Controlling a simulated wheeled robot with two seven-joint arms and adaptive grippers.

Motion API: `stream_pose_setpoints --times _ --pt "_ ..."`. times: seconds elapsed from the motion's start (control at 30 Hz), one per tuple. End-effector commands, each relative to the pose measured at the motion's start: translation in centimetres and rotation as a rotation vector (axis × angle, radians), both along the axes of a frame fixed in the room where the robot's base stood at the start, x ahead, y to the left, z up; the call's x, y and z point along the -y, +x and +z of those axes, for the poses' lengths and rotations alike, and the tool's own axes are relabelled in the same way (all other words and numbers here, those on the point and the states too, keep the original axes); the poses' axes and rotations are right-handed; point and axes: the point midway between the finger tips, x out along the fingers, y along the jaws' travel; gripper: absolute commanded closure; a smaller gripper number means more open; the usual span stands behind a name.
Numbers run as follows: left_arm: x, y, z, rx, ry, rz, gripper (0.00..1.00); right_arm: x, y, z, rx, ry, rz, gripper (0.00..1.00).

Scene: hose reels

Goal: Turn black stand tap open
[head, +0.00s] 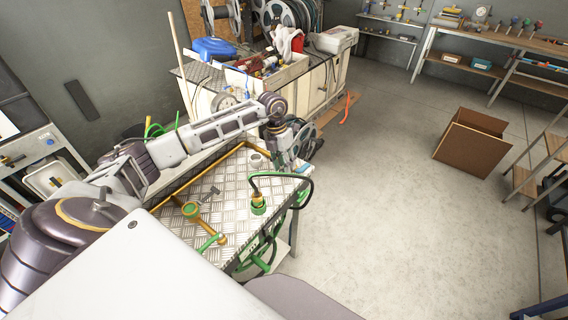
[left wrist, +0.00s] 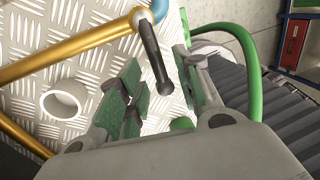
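The black tap lever (left wrist: 152,55) shows in the left wrist view, at the end of a brass pipe (left wrist: 75,48). It lies in the gap between the green-padded fingers of my left gripper (left wrist: 160,88). The fingers are apart, and I see no clear contact with the lever. In the head view my left gripper (head: 290,147) is over the far right end of the checker-plate bench (head: 225,185) and hides the tap there. My right gripper is not in view.
A white ring-shaped cup (left wrist: 65,100) stands on the plate beside the pipe. A green hose (left wrist: 240,60) curves past the right finger. A cardboard box (head: 472,142) stands on the open floor.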

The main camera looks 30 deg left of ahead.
Motion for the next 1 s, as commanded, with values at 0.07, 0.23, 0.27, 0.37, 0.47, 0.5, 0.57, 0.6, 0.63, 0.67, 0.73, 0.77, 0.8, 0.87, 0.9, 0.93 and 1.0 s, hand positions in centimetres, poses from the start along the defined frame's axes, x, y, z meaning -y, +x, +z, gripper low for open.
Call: stream_pose_setpoints --times 0.07,0.23,0.27,0.37,0.47,0.5,0.57,0.6,0.63,0.67,0.73,0.77,0.8,0.87,0.9,0.93,1.0 --pt "0.04 0.0 -0.14 0.0 0.0 0.0 0.66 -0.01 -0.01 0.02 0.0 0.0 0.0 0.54" --pt "0.04 0.01 -0.16 0.0 0.0 0.0 0.66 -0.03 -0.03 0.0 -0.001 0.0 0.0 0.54" --pt "0.04 0.01 -0.16 0.0 0.0 0.0 0.66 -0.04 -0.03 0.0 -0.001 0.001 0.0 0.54" --pt "0.04 0.01 -0.16 0.0 0.0 0.0 0.73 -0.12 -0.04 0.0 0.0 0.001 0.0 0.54" --pt "0.05 0.01 -0.14 0.0 0.0 0.0 0.86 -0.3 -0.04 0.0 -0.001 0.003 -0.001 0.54" --pt "0.04 0.01 -0.15 0.0 0.0 0.0 0.91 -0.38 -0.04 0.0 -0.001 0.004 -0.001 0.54" --pt "0.04 0.01 -0.14 0.0 0.0 0.0 0.99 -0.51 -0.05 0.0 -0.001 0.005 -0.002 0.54" --pt "0.04 0.01 -0.14 0.0 0.0 0.0 1.0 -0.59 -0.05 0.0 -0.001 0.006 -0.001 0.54" --pt "0.04 0.02 -0.14 0.0 0.0 0.0 1.0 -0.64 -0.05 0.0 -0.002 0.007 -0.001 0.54" --pt "0.03 0.02 -0.13 0.0 0.0 0.0 1.0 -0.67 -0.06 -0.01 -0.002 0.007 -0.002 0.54" --pt "0.03 0.02 -0.13 0.0 0.0 0.0 1.0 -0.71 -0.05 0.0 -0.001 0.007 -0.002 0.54" --pt "0.03 0.02 -0.13 0.0 0.0 0.0 1.0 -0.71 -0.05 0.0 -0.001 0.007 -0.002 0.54" --pt "0.02 0.02 -0.12 0.001 0.0 0.0 1.0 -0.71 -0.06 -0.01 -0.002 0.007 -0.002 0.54" --pt "0.05 0.04 -0.11 0.001 0.0 0.001 1.0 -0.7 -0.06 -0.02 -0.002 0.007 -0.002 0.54" --pt "0.09 0.05 -0.12 0.001 0.0 0.002 1.0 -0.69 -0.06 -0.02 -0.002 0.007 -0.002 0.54" --pt "0.12 0.07 -0.12 0.0 0.0 0.004 1.0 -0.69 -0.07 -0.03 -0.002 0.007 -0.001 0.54" --pt "0.28 0.14 -0.11 0.001 -0.001 0.008 1.0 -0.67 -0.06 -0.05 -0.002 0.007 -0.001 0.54"
